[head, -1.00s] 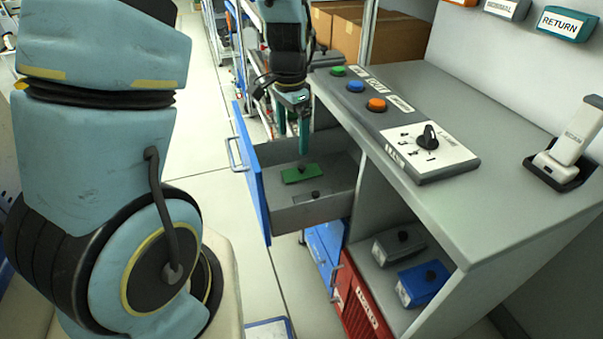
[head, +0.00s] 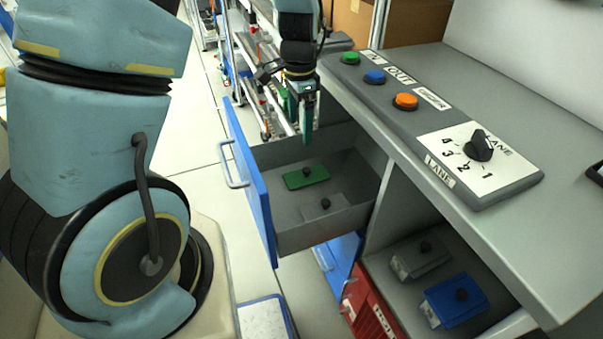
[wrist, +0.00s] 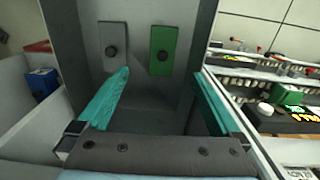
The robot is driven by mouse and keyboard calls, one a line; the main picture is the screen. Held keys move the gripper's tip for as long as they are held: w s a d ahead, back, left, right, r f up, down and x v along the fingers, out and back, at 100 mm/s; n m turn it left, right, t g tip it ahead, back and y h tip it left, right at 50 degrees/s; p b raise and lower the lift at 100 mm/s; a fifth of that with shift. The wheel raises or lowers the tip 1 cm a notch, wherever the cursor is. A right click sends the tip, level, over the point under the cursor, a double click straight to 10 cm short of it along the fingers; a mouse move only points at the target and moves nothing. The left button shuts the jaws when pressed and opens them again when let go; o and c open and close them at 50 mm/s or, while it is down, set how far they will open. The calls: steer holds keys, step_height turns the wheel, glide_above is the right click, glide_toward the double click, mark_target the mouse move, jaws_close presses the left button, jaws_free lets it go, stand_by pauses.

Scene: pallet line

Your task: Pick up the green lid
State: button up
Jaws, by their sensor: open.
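The green lid (head: 306,177) is a flat green plate with a dark round knob, lying on the floor of the open drawer (head: 277,234). In the wrist view the green lid (wrist: 163,49) lies ahead of the fingers, right of a grey lid (wrist: 112,48). The grey lid also shows in the head view (head: 324,208), nearer the drawer's front corner. My gripper (head: 306,120) hangs above the drawer, pointing down, apart from the green lid. In the wrist view my gripper (wrist: 163,105) has its two teal fingers wide apart with nothing between them.
The blue drawer front (head: 250,184) and grey side walls surround the lids. The grey console (head: 440,100) with buttons and a lane dial stands to the right. A shelf below holds a grey-lidded box (head: 420,256) and a blue box (head: 456,299).

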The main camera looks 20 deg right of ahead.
step_height(320, 180, down, 5)
steer(key=b, duration=0.6)
glide_above(300, 178)
step_height(300, 178, down, 7)
steer(key=shift+a+f, duration=0.1)
steer(key=shift+d+f, duration=0.2)
steer(key=shift+f, duration=2.45)
steer(key=shift+c, duration=0.2)
steer(key=c, duration=1.1)
steer(key=shift+r, duration=0.1)
